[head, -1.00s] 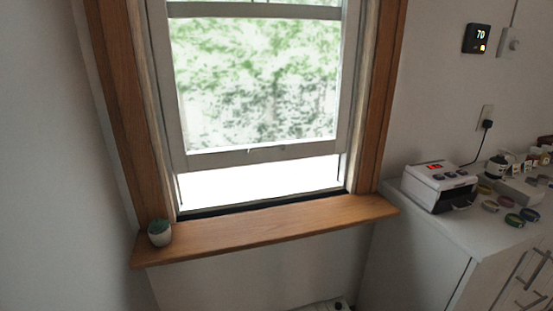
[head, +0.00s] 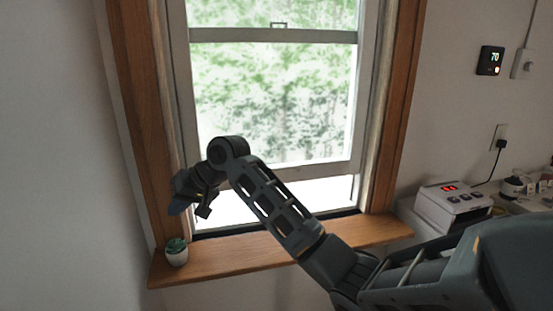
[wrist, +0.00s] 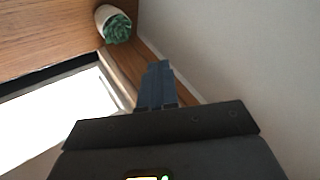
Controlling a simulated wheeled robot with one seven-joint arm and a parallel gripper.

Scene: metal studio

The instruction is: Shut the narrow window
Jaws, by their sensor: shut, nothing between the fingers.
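The narrow window's lower sash (head: 328,170) is raised a little, and a bright open gap (head: 335,190) shows between its bottom rail and the sill. In the head view my arm crosses in front of the window and hides part of the bottom rail and gap. My gripper (head: 177,207) is at the left side of the window, near the left frame and above the sill. In the wrist view its fingers (wrist: 157,72) are together and empty, pointing along the wooden frame. The bright opening (wrist: 50,115) lies to their left. I cannot tell whether they touch the frame.
A small potted succulent (head: 176,253) stands on the left end of the wooden sill (head: 230,262); it also shows in the wrist view (wrist: 116,27). A white device (head: 452,203) sits on the counter at right. A thermostat (head: 490,60) hangs on the wall.

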